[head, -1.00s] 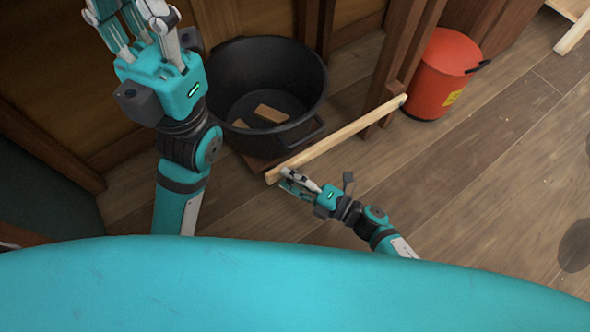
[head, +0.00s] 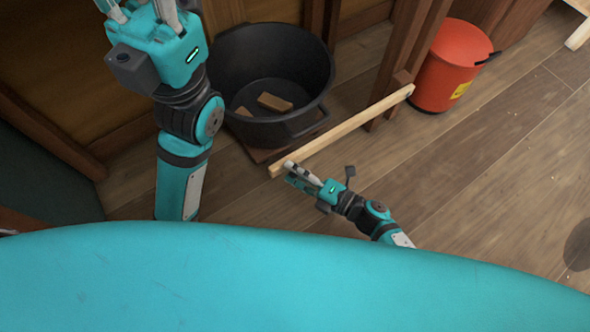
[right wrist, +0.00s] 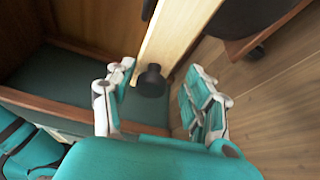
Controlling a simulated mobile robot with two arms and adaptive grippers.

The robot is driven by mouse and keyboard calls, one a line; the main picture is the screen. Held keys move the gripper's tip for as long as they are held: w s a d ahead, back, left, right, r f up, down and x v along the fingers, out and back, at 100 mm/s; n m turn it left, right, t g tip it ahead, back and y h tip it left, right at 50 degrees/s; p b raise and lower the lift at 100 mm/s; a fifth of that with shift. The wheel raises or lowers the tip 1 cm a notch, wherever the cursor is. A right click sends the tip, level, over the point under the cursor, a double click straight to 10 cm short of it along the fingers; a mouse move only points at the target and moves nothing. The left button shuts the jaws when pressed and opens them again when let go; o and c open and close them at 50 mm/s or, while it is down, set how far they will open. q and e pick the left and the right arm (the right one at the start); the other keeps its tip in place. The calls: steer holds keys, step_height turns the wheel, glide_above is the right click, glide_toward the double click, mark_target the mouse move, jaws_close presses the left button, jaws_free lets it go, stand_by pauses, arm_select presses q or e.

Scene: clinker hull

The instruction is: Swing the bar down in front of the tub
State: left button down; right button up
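The pale wooden bar (head: 345,128) runs slantwise in front of the black tub (head: 235,85), from a dark wooden post at its right end to a free end at lower left. My right gripper (head: 289,172) is at this free end. In the right wrist view the bar (right wrist: 180,35) carries a dark round knob (right wrist: 151,80). The knob lies between the spread fingers of my right gripper (right wrist: 160,97); no firm contact shows. My left gripper (head: 143,6) is raised at upper left, its fingers apart and their tips cut off by the frame; it holds nothing visible.
Several tan blocks (head: 274,103) lie in the tub, which stands on a dark wooden base. An orange-red bucket (head: 447,68) stands right of the post (head: 402,60). The plank floor (head: 480,170) at right is mostly clear. Wooden panelling rises behind the tub.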

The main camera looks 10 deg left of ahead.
steer(key=shift+s+d, duration=0.1)
steer(key=v, duration=1.1)
steer(key=shift+d, duration=0.35)
steer(key=shift+s, duration=0.15)
